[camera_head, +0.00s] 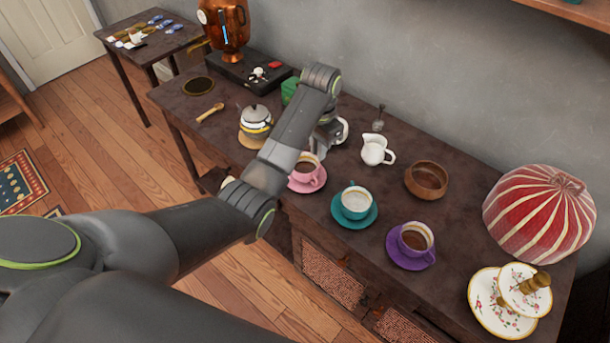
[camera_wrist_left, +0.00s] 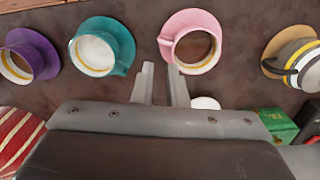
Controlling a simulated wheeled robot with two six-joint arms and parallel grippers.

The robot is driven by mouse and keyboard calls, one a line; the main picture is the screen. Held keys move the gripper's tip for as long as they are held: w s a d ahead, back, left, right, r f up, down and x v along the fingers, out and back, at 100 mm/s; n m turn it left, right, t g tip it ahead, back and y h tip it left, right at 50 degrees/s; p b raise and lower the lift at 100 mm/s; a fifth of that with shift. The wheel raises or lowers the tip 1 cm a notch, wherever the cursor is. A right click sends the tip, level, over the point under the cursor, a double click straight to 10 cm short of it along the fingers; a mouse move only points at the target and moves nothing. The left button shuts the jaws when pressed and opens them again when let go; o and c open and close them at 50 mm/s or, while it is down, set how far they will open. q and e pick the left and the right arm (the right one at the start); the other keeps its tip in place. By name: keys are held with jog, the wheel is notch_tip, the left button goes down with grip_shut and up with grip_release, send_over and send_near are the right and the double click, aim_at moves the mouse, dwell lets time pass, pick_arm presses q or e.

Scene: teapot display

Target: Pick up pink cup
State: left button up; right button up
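The pink cup (camera_head: 305,167) holds dark brown liquid and stands on a pink saucer (camera_head: 318,183), partly hidden by my left arm. In the left wrist view the pink cup (camera_wrist_left: 194,58) is upright, with its handle on the left side. My left gripper (camera_wrist_left: 160,68) has its two fingers apart with a narrow gap and nothing between them. The fingertips are just short of the handle in that view; whether they touch the cup or saucer I cannot tell. My right gripper is not in view.
A teal cup (camera_head: 356,199) and a purple cup (camera_head: 415,238) stand on saucers to the right. A striped pot (camera_head: 256,123) is to the left. A white jug (camera_head: 374,150), wooden bowl (camera_head: 426,180) and red striped dome (camera_head: 540,214) stand on the dark table.

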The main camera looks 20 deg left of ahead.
aim_at(317, 182)
pick_arm(q)
notch_tip(317, 182, down, 14)
grip_shut()
dwell(0.6)
jog(key=shift+r, duration=0.25)
jog(key=shift+r, duration=4.85)
